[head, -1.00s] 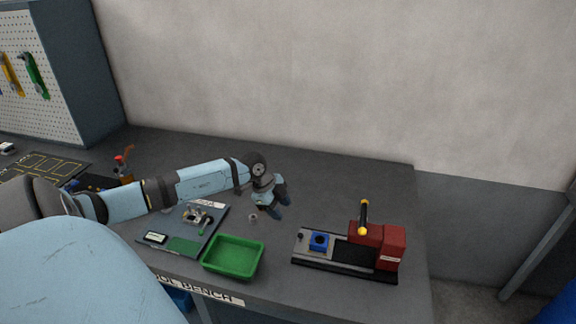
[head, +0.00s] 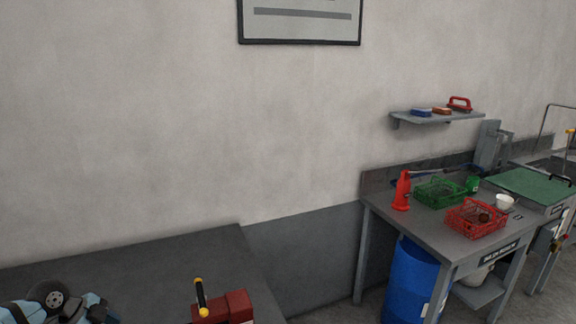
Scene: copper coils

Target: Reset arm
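Part of my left arm shows at the bottom left corner of the head view, low over the grey bench (head: 150,262). Its dark round wrist joint and light blue links are visible. My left gripper (head: 98,309) is cut by the bottom edge, so its fingertips do not show clearly. I see nothing held in it. My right gripper is not in view. A red machine (head: 228,306) with a black and yellow handle (head: 201,297) stands on the bench to the right of my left gripper, apart from it.
A second table (head: 420,222) at the right holds a red bottle (head: 402,190), a green basket (head: 440,191), a red basket (head: 476,219) and a white cup (head: 504,201). A blue barrel (head: 411,283) stands below. A wall shelf (head: 437,117) hangs above.

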